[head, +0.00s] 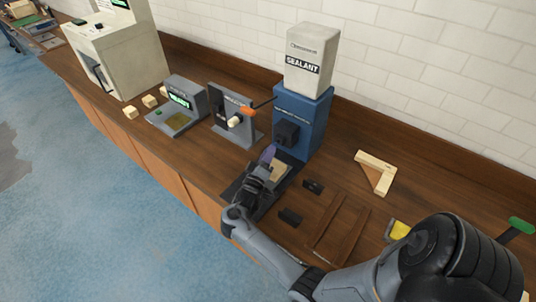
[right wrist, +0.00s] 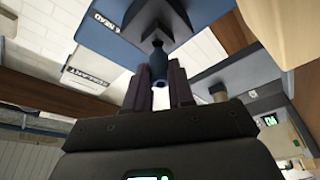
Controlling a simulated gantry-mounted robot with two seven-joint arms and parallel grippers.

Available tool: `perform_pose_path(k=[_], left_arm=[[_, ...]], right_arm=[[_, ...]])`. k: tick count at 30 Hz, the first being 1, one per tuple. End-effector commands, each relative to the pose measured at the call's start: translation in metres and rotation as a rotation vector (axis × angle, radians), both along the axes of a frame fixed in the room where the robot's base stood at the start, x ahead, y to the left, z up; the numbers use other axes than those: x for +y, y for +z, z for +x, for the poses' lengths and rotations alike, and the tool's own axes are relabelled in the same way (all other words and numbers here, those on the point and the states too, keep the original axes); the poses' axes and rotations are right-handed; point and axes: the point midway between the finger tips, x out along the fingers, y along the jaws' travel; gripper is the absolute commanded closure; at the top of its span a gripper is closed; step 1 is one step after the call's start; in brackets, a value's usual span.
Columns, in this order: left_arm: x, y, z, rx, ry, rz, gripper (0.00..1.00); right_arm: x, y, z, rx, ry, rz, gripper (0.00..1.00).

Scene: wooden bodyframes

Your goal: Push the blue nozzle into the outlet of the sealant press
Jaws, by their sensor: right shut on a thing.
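The sealant press (head: 300,118) is a blue body with a white SEALANT hopper (head: 312,62) on top. Its dark outlet block (head: 287,133) sticks out at the front; in the right wrist view the outlet (right wrist: 157,18) hangs just above my fingers. My right gripper (head: 265,162) is in front of the press, below the outlet. It is shut on the blue nozzle (right wrist: 158,66), which stands between the fingertips and points at the outlet. Nozzle and outlet look lined up and very close; I cannot tell if they touch. My left gripper is not in view.
A pale wooden block (head: 279,171) lies on the press's dark base. Small black parts (head: 290,217), a brown wooden frame (head: 338,229) and a light wooden corner piece (head: 375,172) lie to the right. A grey stand with an orange-handled lever (head: 247,112) is close on the left.

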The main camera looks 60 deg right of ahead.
Motion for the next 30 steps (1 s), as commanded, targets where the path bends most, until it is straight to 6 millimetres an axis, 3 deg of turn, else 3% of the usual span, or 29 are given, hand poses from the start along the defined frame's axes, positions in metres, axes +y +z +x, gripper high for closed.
perform_pose_path(k=[30], left_arm=[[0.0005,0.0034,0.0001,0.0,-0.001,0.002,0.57]], right_arm=[[-0.0089,0.0002,-0.001,-0.006,0.0,-0.001,1.0]])
